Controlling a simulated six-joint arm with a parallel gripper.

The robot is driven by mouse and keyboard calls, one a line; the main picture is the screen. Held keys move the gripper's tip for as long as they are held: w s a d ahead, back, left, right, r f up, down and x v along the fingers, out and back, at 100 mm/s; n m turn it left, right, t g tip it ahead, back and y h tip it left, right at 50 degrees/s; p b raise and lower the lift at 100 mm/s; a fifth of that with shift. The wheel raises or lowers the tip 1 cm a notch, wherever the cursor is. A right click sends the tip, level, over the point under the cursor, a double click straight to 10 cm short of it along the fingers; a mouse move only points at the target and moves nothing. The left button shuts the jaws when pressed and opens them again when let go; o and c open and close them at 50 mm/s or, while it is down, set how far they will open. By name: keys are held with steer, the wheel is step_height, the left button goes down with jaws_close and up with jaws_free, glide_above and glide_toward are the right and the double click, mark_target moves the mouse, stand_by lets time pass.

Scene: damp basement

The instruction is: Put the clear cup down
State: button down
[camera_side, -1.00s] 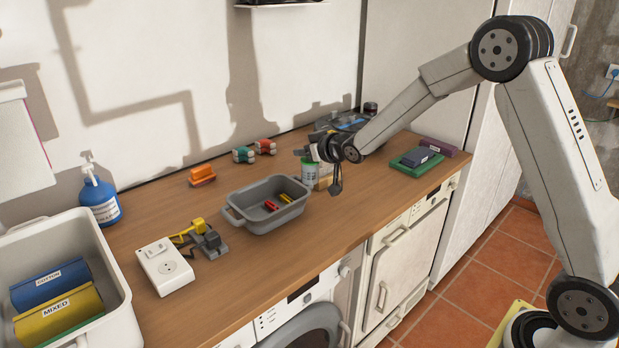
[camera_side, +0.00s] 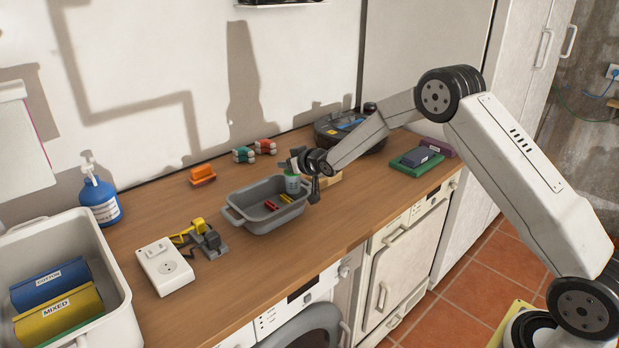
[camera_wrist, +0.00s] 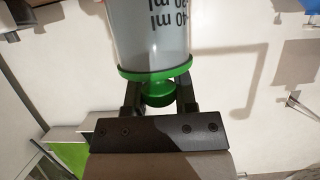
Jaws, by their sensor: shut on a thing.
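The clear cup (camera_side: 292,184), with green trim, is held near the back right of the grey tub, in front of or over its right end in the side view. How far its base is from the tub, I cannot tell. In the wrist view the cup (camera_wrist: 152,35) shows black ml markings that read upside down, and a green ring and green knob nearest the jaws. My gripper (camera_wrist: 158,92) is shut on the cup at that green end. In the side view my gripper (camera_side: 304,172) partly hides the cup.
The grey tub (camera_side: 238,212) holds small red and yellow pieces. A tan block (camera_side: 331,178) is behind my gripper. A white socket box (camera_side: 165,268), yellow-and-grey toy (camera_side: 203,236) and orange block (camera_side: 202,175) lie left. Bare wood is free in front of the tub.

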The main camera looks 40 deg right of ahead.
mark_target(288, 176)
steer(key=shift+w+f, duration=0.1)
steer(key=shift+w+f, duration=0.15)
steer(key=shift+f, duration=1.6)
steer(key=shift+f, duration=0.6)
steer(key=shift+c, duration=2)
jaws_free()
steer(key=shift+r, duration=0.1)
